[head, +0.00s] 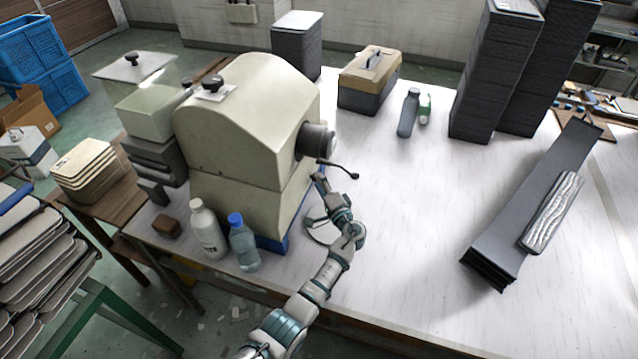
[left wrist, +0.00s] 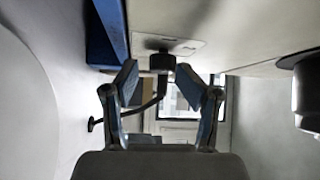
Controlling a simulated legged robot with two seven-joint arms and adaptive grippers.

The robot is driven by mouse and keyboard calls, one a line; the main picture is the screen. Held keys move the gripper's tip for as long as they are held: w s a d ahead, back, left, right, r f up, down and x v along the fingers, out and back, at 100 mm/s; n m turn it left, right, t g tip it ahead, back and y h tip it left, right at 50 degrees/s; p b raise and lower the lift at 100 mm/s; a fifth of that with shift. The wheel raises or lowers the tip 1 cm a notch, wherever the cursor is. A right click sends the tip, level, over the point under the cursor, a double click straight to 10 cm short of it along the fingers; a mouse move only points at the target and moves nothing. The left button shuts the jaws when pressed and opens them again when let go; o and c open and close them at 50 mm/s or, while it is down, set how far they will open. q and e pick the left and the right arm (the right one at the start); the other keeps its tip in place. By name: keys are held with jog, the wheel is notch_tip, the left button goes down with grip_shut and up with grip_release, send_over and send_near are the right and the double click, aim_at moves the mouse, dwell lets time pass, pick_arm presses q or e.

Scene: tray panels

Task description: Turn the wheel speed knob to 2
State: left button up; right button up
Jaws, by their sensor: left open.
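A black knob (left wrist: 162,62) on a pale plate (left wrist: 170,44) is on the machine's side in the left wrist view. It shows between and beyond the fingers of my left gripper (left wrist: 164,90), which is open; I cannot tell whether they touch it. No dial mark is readable. In the head view my left gripper (head: 320,184) is by the right side of the beige machine (head: 245,120), below its dark round hub (head: 316,141). Another black knob (head: 213,83) stands on a plate on top of the machine. My right gripper is not in view.
A thin black curved rod (head: 340,168) juts out near my left gripper. A white bottle (head: 207,230) and a blue-capped bottle (head: 243,245) stand in front of the machine. A grey panel stack (head: 535,205) lies at the right. The table's middle (head: 420,190) is clear.

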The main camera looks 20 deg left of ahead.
pick_arm(q)
jog(key=shift+d+r, duration=0.2)
jog(key=shift+d, duration=0.8)
jog(key=shift+a, duration=0.35)
jog(key=shift+c, duration=1.2)
jog(key=a, duration=0.3)
jog(key=shift+s+f, duration=0.1)
jog(key=shift+f, duration=0.15)
grip_shut()
jog(key=shift+d+f, duration=0.1)
jog(key=shift+d, duration=0.75)
jog(key=shift+a, duration=0.1)
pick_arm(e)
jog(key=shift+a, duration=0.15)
